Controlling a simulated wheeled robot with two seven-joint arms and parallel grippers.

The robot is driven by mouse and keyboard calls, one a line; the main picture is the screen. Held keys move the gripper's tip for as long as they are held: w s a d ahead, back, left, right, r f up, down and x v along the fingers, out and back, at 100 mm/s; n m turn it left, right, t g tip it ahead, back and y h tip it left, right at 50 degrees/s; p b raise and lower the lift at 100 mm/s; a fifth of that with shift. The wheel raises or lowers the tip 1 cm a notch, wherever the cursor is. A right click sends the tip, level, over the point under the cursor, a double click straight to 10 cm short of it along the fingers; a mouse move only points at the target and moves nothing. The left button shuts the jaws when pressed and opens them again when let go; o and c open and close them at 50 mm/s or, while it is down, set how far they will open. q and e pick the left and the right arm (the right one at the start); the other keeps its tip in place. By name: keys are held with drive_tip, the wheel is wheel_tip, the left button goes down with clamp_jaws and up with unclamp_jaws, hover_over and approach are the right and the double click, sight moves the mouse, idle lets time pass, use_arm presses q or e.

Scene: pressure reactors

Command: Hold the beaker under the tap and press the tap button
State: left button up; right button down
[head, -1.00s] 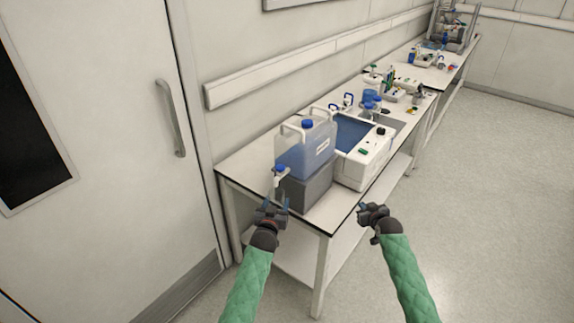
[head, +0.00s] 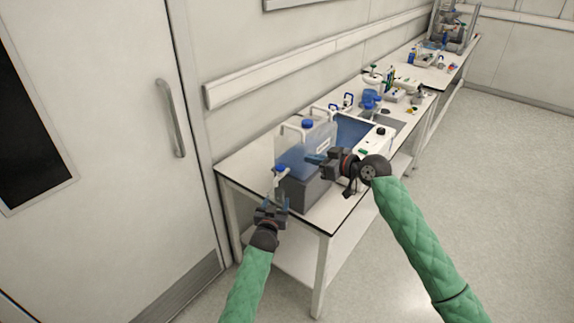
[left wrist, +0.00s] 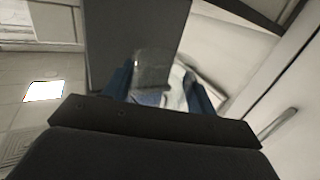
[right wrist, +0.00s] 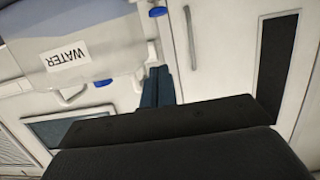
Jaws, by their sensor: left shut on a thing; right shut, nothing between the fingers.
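A clear beaker (left wrist: 152,72) is between the fingers of my left gripper (head: 273,205), seen in the left wrist view. The gripper is shut on it, below the tap at the table's near left corner. The water container (head: 308,142) has a blue lid and stands on a grey block (head: 304,192). Its white tap (head: 276,181) has a blue button (head: 281,168). The button also shows in the right wrist view (right wrist: 157,12). My right gripper (head: 310,159) is shut and empty, in front of the container, its tips pointing left, apart from the button.
A white device with a blue basin (head: 352,130) stands behind the container. Blue-capped items (head: 370,98) and other lab ware stand farther along the table. A door (head: 110,130) is at the left. The floor at the right is clear.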

drive_tip(key=shift+s+a+r, duration=0.15)
drive_tip(key=shift+a, duration=0.05)
hover_over(280, 168)
drive_tip(key=d, duration=0.2)
wheel_tip(280, 168, down, 2)
drive_tip(key=shift+s+d+f, duration=0.1)
drive_tip(key=shift+s+f, duration=0.1)
drive_tip(key=shift+f, duration=0.95)
drive_tip(key=shift+s+f, duration=0.15)
drive_tip(key=shift+f, duration=0.95)
